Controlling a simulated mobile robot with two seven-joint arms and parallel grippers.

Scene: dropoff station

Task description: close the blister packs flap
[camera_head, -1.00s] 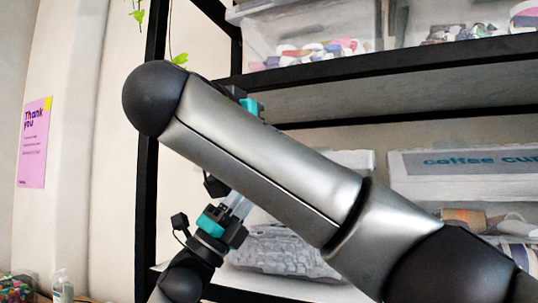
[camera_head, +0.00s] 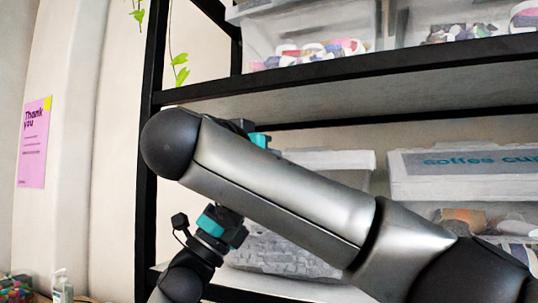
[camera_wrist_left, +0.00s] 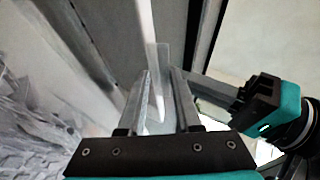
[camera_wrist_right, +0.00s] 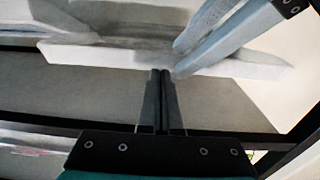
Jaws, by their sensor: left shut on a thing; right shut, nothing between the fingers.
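The blister packs bin (camera_head: 285,252), with grey crumpled contents, stands on the lower shelf behind my arms. A pale flap panel (camera_head: 325,162) shows above it, partly covered by my right arm. In the left wrist view the contents (camera_wrist_left: 30,125) lie at left. My left gripper (camera_wrist_left: 162,85) is shut on a thin pale edge (camera_wrist_left: 147,25), which looks like the flap. In the right wrist view the flap (camera_wrist_right: 105,55) is a pale strip. My right gripper (camera_wrist_right: 160,75) is shut and empty just below it, beside my left fingers; I cannot tell whether it touches.
A black shelf frame (camera_head: 147,200) rises left of the bin. A box marked coffee cups (camera_head: 465,165) stands to the right. Clear bins (camera_head: 310,25) fill the shelf above. A pink sign (camera_head: 33,145) hangs on the left wall.

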